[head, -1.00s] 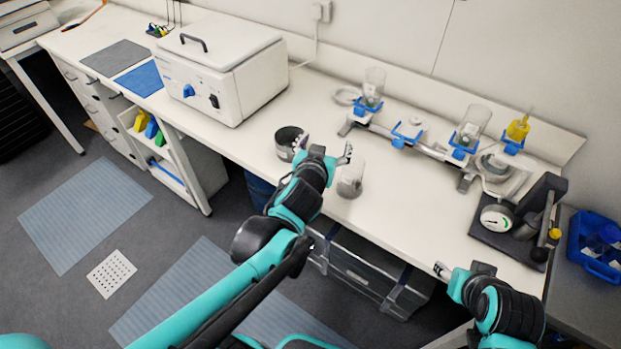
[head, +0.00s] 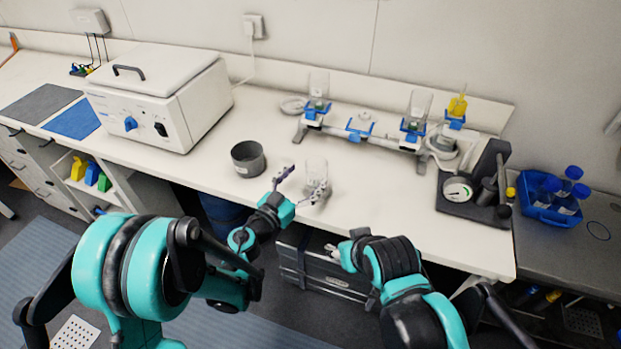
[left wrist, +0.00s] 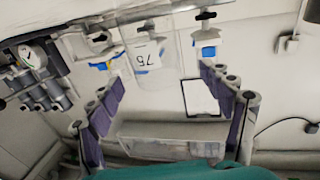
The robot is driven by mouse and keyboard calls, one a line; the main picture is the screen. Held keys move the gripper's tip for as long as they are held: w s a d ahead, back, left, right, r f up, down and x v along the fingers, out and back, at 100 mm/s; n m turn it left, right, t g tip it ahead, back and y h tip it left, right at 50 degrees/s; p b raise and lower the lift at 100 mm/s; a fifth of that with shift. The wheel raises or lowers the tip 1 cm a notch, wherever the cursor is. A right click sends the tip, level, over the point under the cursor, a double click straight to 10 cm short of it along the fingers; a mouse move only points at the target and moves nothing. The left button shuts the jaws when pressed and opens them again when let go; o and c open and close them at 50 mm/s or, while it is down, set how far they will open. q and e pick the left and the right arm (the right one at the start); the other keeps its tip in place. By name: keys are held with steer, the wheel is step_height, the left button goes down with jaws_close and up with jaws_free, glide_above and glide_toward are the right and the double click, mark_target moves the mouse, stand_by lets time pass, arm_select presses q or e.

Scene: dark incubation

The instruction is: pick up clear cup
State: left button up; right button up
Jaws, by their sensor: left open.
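A clear cup (head: 316,172) stands upright on the white bench near its front edge. In the left wrist view the clear cup (left wrist: 148,58) carries a white label reading 75 and shows just beyond the fingertips. My left gripper (head: 301,183) is open and empty, with its fingers apart at the near side of the cup. In the left wrist view my left gripper (left wrist: 162,80) has one purple-padded finger on each side. I cannot tell whether a finger touches the cup. My right gripper (head: 338,252) is low in front of the bench edge, too small to read.
A dark grey pot (head: 248,160) stands left of the cup. Behind is a rack (head: 360,126) with blue holders and other clear vessels. A white box-shaped machine (head: 160,100) is at left, a gauge (head: 457,190) at right.

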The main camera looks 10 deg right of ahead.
mark_target(316, 167)
arm_select(q)
steer(key=b+x, duration=0.1)
steer(key=x, duration=0.4)
steer(key=shift+s+d, duration=0.15)
steer(key=c, duration=1.3)
steer(key=shift+r, duration=0.1)
